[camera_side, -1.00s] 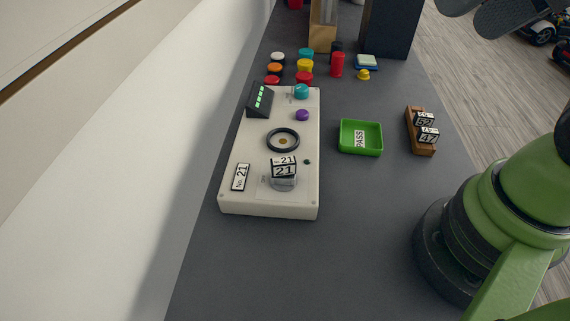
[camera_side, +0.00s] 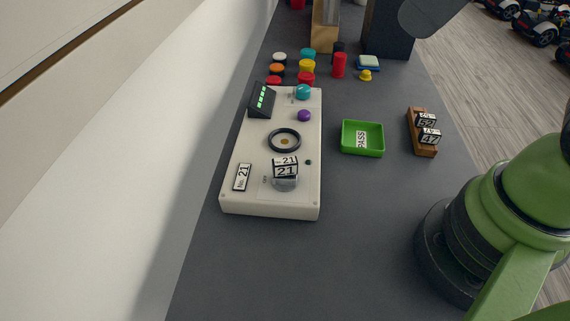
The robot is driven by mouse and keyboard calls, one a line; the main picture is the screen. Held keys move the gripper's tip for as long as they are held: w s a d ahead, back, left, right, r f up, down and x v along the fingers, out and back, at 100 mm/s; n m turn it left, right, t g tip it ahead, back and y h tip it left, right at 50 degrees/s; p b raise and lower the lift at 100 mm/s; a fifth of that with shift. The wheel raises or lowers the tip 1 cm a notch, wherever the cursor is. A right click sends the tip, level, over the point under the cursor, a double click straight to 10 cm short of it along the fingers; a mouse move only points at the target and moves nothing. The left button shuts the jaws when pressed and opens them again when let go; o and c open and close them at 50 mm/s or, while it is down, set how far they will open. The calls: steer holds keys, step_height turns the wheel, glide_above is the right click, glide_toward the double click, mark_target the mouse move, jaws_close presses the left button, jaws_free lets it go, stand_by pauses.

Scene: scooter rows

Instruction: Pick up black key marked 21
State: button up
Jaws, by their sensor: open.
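The black key marked 21 (camera_side: 285,167) has white label faces. It sits upright on a round grey base at the front of the cream control box (camera_side: 270,203). A plate reading "No. 21" (camera_side: 242,177) lies to its left on the box. A grey rounded part of my arm shows at the top right edge, well away from the key. My gripper's fingertips are not visible.
A green PASS tray (camera_side: 376,153) stands right of the box. Beyond it, a wooden rack (camera_side: 427,154) holds keys 52 (camera_side: 427,121) and 47 (camera_side: 429,136). Coloured cylinders and dark blocks stand behind. The front grey table (camera_side: 330,260) is clear.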

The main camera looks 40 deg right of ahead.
steer(key=w+a+f+n+g, duration=0.1)
steer(key=w+a+f+n, duration=0.2)
steer(key=n, duration=0.5)
steer(key=w+a+f+n+g+h, duration=0.1)
steer(key=w+a+f+n+g, duration=0.1)
steer(key=f+n, duration=0.4)
steer(key=w+a+f+n+g, duration=0.2)
steer(key=w+a+f+n, duration=0.2)
steer(key=n, duration=0.7)
steer(key=shift+a+f+h, duration=0.4)
steer(key=shift+a, duration=0.15)
glide_above(285, 161)
steer(key=shift+n, duration=0.3)
step_height(285, 161, down, 4)
steer(key=shift+s+d+f, duration=0.1)
steer(key=shift+d+f, duration=0.05)
steer(key=shift+f, duration=0.1)
step_height(285, 161, down, 6)
steer(key=shift+r, duration=0.1)
steer(key=c, duration=1.1)
steer(key=shift+o, duration=0.2)
